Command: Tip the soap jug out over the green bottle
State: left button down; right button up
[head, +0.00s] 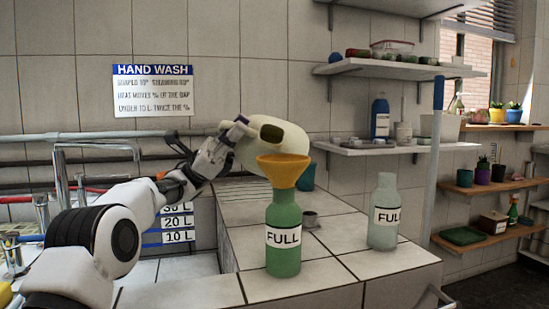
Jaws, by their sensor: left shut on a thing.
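The cream soap jug (286,136) is tilted onto its side, above and behind the green bottle (284,222). My left gripper (238,132) is shut on the jug at its left side, by the handle. An orange funnel (283,170) sits in the mouth of the green bottle, which stands upright on the tiled counter and has a FULL label. The funnel's top overlaps the jug's lower edge in the picture; I cannot tell whether they touch. No stream of liquid shows. My right gripper is not in view.
A pale clear bottle (384,213) labelled FULL stands to the right on the counter. Metal rails and the sink lie left. Shelves hang at the right.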

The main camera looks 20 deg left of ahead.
pick_arm(q)
jog(key=shift+a+r+m+b, duration=0.15)
jog(key=shift+m+b, duration=0.35)
jog(key=shift+b, duration=0.55)
dwell(1.4)
jog(key=shift+w, duration=0.1)
dwell(0.9)
